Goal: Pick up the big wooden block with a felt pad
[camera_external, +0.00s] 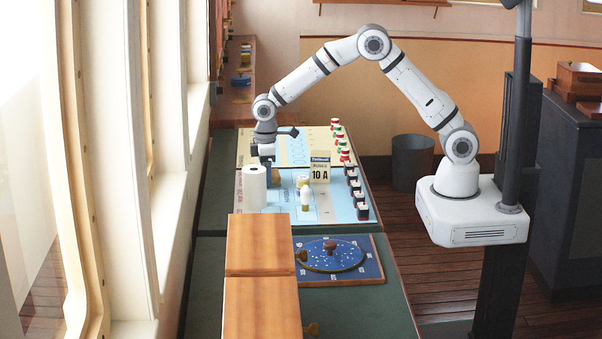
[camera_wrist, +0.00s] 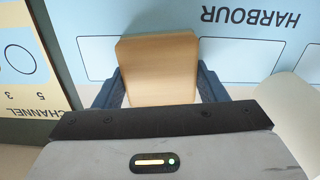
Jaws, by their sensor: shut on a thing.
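The wooden block (camera_wrist: 158,70) shows in the wrist view as a pale tan block with rounded corners, between the two dark fingers of my gripper (camera_wrist: 158,92). The fingers are shut on its sides. No felt pad shows on the faces in view. In the external view my gripper (camera_external: 267,163) points down over the blue board, just behind a white paper roll. The block is mostly hidden there, and I cannot tell whether it touches the board.
The white roll (camera_external: 254,188) stands close in front of my gripper. Wooden boxes (camera_external: 260,245) and a blue star disc (camera_external: 333,256) are nearer the camera.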

